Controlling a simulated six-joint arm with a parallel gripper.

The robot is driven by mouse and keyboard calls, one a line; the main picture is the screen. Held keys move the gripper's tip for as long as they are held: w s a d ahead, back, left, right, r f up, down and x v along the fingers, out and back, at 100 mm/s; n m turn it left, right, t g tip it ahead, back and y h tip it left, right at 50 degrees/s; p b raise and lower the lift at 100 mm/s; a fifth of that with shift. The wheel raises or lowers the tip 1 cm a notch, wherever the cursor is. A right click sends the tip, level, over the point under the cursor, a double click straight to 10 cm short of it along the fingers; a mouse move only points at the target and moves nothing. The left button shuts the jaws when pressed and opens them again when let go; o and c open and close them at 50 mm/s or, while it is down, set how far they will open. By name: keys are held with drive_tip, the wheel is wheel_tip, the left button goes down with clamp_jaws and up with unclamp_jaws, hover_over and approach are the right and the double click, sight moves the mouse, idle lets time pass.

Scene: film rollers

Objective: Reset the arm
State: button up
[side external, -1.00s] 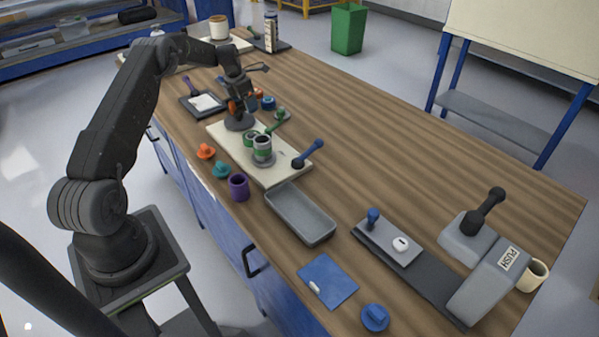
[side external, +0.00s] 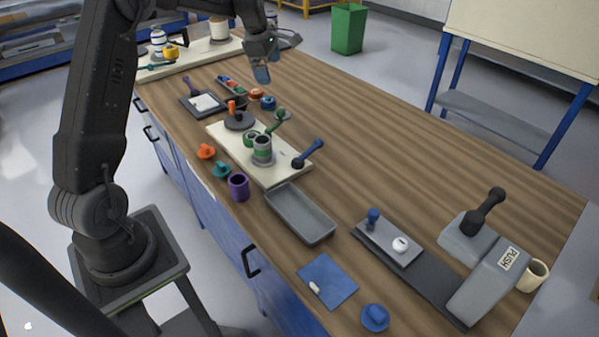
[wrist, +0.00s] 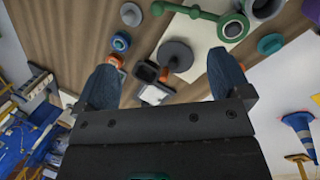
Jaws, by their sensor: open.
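My gripper (side external: 262,74) is raised above the far part of the wooden table, with nothing between its fingers. In the wrist view its two blue-tipped fingers (wrist: 165,80) are spread wide apart. Below it, a dark round base (side external: 239,121) with an orange piece stands at the far end of a cream board (side external: 225,138). The base also shows between the fingers in the wrist view (wrist: 175,56). My gripper touches none of these things.
A grey tray (side external: 300,214) lies mid-table. A purple cup (side external: 238,187) and a teal knob (side external: 221,170) sit near the left edge. A grey PUSH device (side external: 490,280) stands at the right. The table's right middle is bare.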

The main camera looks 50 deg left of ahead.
drive_tip(key=s+d+r+m+t, duration=0.1)
drive_tip(key=s+d+r+m, duration=0.45)
drive_tip(key=d, duration=0.35)
drive_tip(key=s+d+r+m, duration=0.5)
drive_tip(key=s+d+m, duration=0.2)
drive_tip(key=d, duration=0.3)
drive_tip(key=s+d+f+m, duration=0.1)
drive_tip(key=s+d+m, duration=0.3)
drive_tip(key=s+m, duration=0.2)
drive_tip(key=s+d+f+m+t, duration=0.1)
drive_tip(key=s+d+m, duration=0.4)
drive_tip(key=s, duration=0.6)
drive_tip(key=shift+d+f+m+t, duration=0.15)
drive_tip(key=shift+f+m+t, duration=0.15)
drive_tip(key=shift+f+m, duration=0.65)
drive_tip(key=shift+r, duration=0.15)
